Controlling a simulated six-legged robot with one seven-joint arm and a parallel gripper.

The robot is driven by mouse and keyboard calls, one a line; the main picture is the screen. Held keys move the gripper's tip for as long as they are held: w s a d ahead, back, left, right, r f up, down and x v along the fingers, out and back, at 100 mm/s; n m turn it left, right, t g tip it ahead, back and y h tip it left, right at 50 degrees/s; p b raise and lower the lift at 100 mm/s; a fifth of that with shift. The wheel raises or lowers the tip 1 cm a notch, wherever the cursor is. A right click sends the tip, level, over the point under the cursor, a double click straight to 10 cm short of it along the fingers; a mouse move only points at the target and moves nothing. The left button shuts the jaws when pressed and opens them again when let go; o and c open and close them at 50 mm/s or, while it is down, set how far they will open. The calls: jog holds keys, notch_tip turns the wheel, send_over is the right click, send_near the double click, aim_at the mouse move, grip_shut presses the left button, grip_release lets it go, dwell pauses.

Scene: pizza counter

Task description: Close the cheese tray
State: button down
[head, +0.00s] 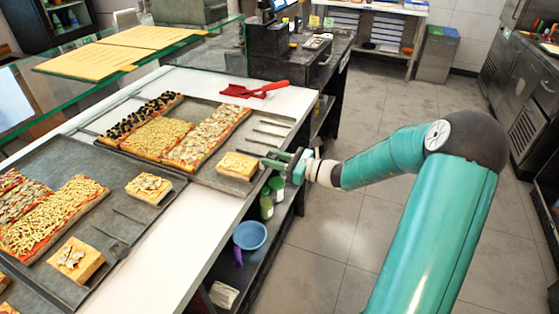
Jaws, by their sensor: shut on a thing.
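The far dark metal tray (225,112) lies on the white counter. It bears a black-topped pizza strip (142,116), a cheese-covered strip (157,138), another topped strip (208,137) and a small square piece (238,165). The near tray (120,215) also bears a strip with yellow shredded cheese (55,215) and small squares. No label shows which one is the cheese tray. My gripper (274,161) is at the right edge of the far tray, beside the small square, and looks closed on that edge. Its fingertips are small and the exact contact is hard to see.
A red scoop-like tool (255,90) lies on the counter behind the far tray. A glass shelf with yellow sheets (125,50) stands over the left side. Below the counter edge, a shelf holds green bottles (267,206) and a blue bowl (250,235). The tiled floor at right is clear.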

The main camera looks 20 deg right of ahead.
aim_at(215, 143)
jog(key=x, duration=1.8)
jog(key=shift+w+f, duration=0.1)
jog(key=shift+f, duration=0.05)
jog(key=c, duration=1.2)
grip_release()
jog(key=v, duration=1.4)
